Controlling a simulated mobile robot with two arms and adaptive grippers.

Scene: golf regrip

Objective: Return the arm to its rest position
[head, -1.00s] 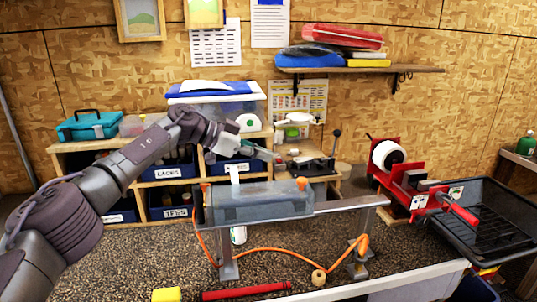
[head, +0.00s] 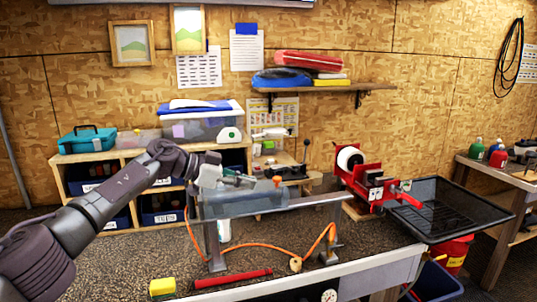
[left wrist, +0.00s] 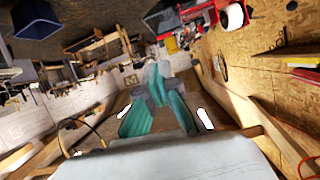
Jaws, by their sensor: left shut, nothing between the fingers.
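My left gripper (head: 250,181) shows in the head view, its arm coming in from the left. It is shut and empty, level with the top of the clear grey stand (head: 245,203) on the bench; I cannot tell if it touches the stand. In the left wrist view its teal fingers (left wrist: 158,98) are close together with nothing between them, and the room behind looks tilted. My right gripper is not in view.
A red golf club grip (head: 232,279) and a yellow block (head: 162,287) lie on the bench. An orange hose (head: 270,250) loops below the stand. A red vise (head: 374,187) and a black tray (head: 455,208) stand to the right. A cubby shelf (head: 125,155) stands behind.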

